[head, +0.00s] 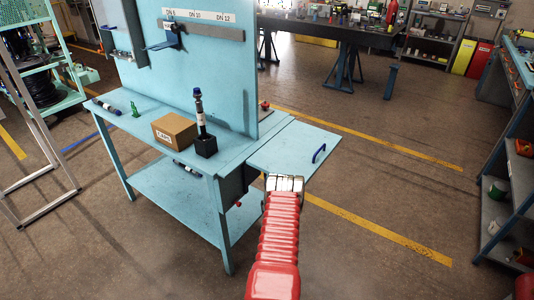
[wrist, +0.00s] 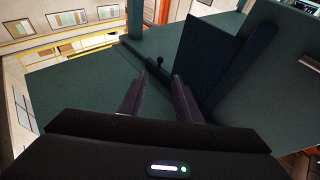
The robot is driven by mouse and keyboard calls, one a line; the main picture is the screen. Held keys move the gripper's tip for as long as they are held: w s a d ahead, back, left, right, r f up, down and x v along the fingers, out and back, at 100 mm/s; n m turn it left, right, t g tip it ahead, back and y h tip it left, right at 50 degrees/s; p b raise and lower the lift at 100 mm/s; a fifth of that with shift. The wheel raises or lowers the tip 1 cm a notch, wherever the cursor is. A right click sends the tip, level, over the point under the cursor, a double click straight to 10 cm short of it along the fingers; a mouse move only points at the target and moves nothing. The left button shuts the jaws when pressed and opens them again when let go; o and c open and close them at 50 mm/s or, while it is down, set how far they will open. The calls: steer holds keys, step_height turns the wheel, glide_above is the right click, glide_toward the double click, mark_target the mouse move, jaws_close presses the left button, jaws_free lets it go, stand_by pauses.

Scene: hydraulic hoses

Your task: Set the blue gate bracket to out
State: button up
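A dark blue bracket (head: 168,38) sticks out from the upright light-blue board, below the grey rail, near its left end. A small blue handle (head: 319,153) stands on the light-blue side leaf (head: 290,160) at the bench's right end. I cannot tell for sure which of these is the gate bracket. My red arm reaches up to the near edge of this leaf, and it hides the gripper in the head view. In the wrist view my gripper (wrist: 159,90) is open, with nothing between its two dark fingers. A small dark knob (wrist: 158,61) shows beyond the fingertips.
The bench (head: 150,135) carries a cardboard box (head: 174,132), a dark block (head: 206,146) with an upright hose piece, and a green item (head: 134,110). In the wrist view a dark blue panel (wrist: 205,50) rises right of the fingers. Floor right of the leaf is clear.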

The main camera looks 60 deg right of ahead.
steer(key=shift+w, duration=0.1)
steer(key=x, duration=1.3)
steer(key=shift+w+d+r, duration=0.15)
steer(key=shift+d, duration=0.15)
steer(key=shift+c, duration=0.5)
jaws_close()
